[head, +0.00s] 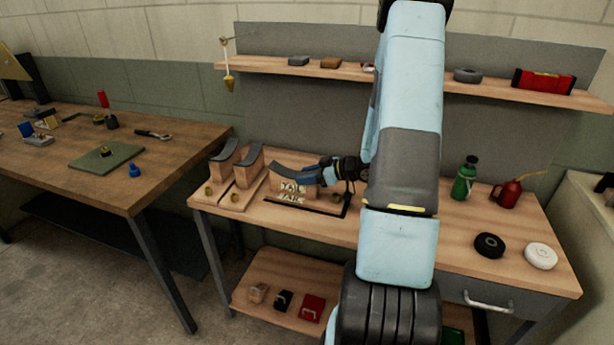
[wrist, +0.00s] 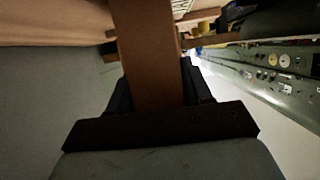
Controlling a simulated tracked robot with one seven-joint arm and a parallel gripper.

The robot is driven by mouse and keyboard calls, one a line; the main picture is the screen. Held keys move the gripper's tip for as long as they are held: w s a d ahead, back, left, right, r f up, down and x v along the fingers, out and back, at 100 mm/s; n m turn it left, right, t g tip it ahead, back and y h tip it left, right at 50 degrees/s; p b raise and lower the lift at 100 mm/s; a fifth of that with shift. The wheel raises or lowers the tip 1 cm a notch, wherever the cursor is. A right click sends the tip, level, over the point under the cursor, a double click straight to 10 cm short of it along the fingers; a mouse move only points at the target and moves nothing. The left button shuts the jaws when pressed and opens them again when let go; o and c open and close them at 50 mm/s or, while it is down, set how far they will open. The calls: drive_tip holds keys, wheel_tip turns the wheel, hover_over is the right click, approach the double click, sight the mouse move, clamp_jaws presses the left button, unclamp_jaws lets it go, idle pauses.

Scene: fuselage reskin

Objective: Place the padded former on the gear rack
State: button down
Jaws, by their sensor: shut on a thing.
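The padded former (head: 288,183) is a wooden block with a dark curved pad on top, at the left part of the bench. My gripper (head: 330,172) reaches it from the right and is shut on it. In the wrist view, a brown wooden piece of the former (wrist: 150,60) runs between my gripper's fingers (wrist: 155,95). Pale lettering shows at the former's front, over a dark-edged spot (head: 325,208) on the bench. Whether the former touches the bench is unclear. Two similar padded uprights (head: 247,168) stand to its left on wooden bases. I cannot tell which part is the gear rack.
Small brass cups (head: 234,197) sit on the wooden bases. A green bottle (head: 464,180), a red oil can (head: 507,193), a black roll (head: 489,245) and a white roll (head: 541,256) stand at the right. A shelf (head: 420,84) runs above the bench. A second table (head: 180,150) stands left.

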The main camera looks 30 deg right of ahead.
drive_tip(key=shift+c, duration=2.4)
unclamp_jaws()
